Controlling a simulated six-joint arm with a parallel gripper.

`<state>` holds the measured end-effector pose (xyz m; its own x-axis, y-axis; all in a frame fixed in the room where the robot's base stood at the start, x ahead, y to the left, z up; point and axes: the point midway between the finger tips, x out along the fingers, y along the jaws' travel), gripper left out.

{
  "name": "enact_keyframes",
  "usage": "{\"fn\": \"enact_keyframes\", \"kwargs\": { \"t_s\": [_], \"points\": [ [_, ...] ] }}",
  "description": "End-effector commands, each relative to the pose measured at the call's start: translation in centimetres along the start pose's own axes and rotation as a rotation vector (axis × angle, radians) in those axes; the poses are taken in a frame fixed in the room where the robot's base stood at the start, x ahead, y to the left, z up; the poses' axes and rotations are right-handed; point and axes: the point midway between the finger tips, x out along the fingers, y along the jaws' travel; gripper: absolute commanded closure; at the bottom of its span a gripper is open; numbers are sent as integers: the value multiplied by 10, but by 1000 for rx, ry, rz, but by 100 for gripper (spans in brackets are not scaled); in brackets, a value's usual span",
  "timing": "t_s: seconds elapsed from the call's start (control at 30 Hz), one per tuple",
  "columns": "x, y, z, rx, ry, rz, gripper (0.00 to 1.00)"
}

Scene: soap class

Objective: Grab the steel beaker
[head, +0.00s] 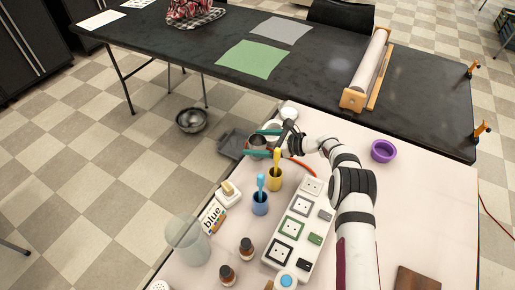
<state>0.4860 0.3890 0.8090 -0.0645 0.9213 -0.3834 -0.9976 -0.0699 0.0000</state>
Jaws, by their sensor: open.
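A grey metal vessel, which looks like the steel beaker (257,143), stands near the far left edge of the pale table. My gripper (255,142) is open, with its two teal fingers pointing left. One finger shows along the far side of the beaker and the other along its near side. I cannot tell whether either finger touches it. The fingers and wrist partly hide the beaker.
A yellow cup (275,180) and a blue cup (260,204), each with a brush, stand nearby. A power strip (297,228) lies beneath my arm's left side. A clear cylinder (187,240) stands front left. A purple bowl (383,151) sits right; table around it is clear.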

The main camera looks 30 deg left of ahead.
Motion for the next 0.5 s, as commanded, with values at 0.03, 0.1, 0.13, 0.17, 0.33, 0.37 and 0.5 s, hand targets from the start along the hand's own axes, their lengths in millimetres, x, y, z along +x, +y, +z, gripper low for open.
{"fn": "enact_keyframes", "kwargs": {
  "t_s": [0.03, 0.1, 0.13, 0.17, 0.33, 0.37, 0.5],
  "points": [
    [2, 0, 0, -1, -1, 0, 0],
    [1, 0, 1, -1, -1, 0, 0],
    [1, 0, 1, -1, -1, 0, 0],
    [1, 0, 1, -1, -1, 0, 0],
    [1, 0, 1, 0, -1, 0, 25],
    [1, 0, 0, 0, -1, 0, 31],
    [1, 0, 0, 0, -1, 0, 56]
  ]
}}
